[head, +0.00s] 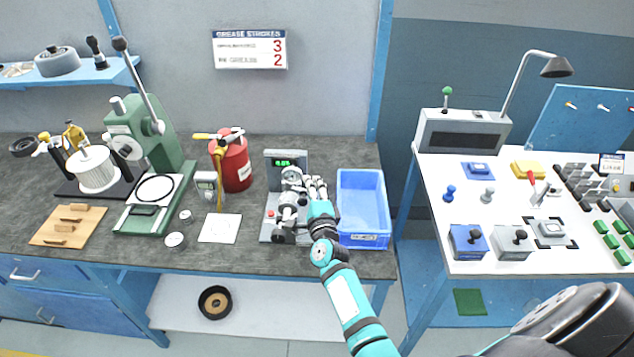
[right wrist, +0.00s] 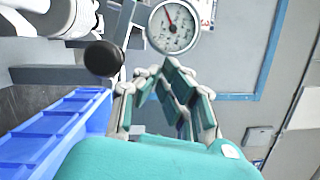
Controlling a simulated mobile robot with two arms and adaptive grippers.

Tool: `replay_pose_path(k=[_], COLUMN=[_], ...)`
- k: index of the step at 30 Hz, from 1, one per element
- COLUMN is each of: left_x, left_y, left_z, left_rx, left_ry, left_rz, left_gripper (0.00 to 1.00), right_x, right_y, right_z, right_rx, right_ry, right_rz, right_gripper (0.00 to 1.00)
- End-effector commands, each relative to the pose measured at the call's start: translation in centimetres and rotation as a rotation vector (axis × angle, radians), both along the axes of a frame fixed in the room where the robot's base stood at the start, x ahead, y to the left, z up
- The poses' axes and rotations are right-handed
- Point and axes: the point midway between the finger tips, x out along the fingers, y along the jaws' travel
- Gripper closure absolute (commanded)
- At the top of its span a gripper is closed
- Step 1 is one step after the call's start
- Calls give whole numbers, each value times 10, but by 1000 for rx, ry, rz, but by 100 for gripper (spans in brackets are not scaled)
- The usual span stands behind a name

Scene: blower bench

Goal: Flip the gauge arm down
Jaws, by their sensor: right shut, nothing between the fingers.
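The gauge stand (head: 273,165) with a green digital display stands on the dark bench, just left of the blue bin. Its round white dial (head: 291,174) faces me, and the dial also shows large at the top of the right wrist view (right wrist: 173,27). A black ball knob (right wrist: 103,58) sits beside the dial there. My right gripper (head: 314,184) is at the right side of the stand, close to the dial. In the right wrist view its fingers (right wrist: 163,80) are closed with nothing between them, just below the dial. I cannot tell whether they touch it. My left gripper is not in view.
The blue bin (head: 342,178) stands directly right of the stand, beside my right arm. A red canister (head: 235,165), a white card (head: 220,228) and a green press (head: 122,122) are to the left. A white table (head: 480,262) stands at the right.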

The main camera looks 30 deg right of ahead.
Motion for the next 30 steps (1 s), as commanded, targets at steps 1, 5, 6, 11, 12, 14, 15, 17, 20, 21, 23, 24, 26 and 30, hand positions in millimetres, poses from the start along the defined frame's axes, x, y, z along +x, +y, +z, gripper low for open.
replay_pose_path(k=[1, 5, 6, 11, 12, 14, 15, 17, 20, 21, 23, 24, 26, 30], left_x=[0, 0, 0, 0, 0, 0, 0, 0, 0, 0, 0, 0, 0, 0], left_y=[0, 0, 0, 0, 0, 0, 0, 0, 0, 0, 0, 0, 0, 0], left_z=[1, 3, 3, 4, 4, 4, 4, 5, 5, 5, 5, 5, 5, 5], left_rx=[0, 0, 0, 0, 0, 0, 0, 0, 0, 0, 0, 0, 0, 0], left_ry=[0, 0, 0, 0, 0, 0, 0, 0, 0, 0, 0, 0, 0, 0], left_rz=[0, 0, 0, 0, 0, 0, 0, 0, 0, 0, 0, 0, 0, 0], left_gripper=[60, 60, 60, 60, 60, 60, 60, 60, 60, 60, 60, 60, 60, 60], right_x=[1, 4, 4, 6, 6, 6, 6, 7, 7, 7, 7, 7, 7, 7], right_y=[2, 6, 7, 9, 10, 10, 11, 11, 11, 11, 11, 11, 11, 11], right_z=[1, 1, 0, -1, -1, -1, -2, -2, -2, -2, -2, -2, -2, -2], right_rx=[-28, -97, -104, -102, -102, -101, -101, -101, -100, -100, -100, -100, -100, -100], right_ry=[18, 61, 64, 62, 62, 62, 62, 62, 62, 62, 62, 62, 62, 62], right_rz=[-1, -1, 0, 0, 0, 0, 0, 0, 0, 0, 0, 0, 0, 0], right_gripper=[100, 100, 100, 100, 100, 100, 100, 100, 100, 100, 100, 100, 100, 100])
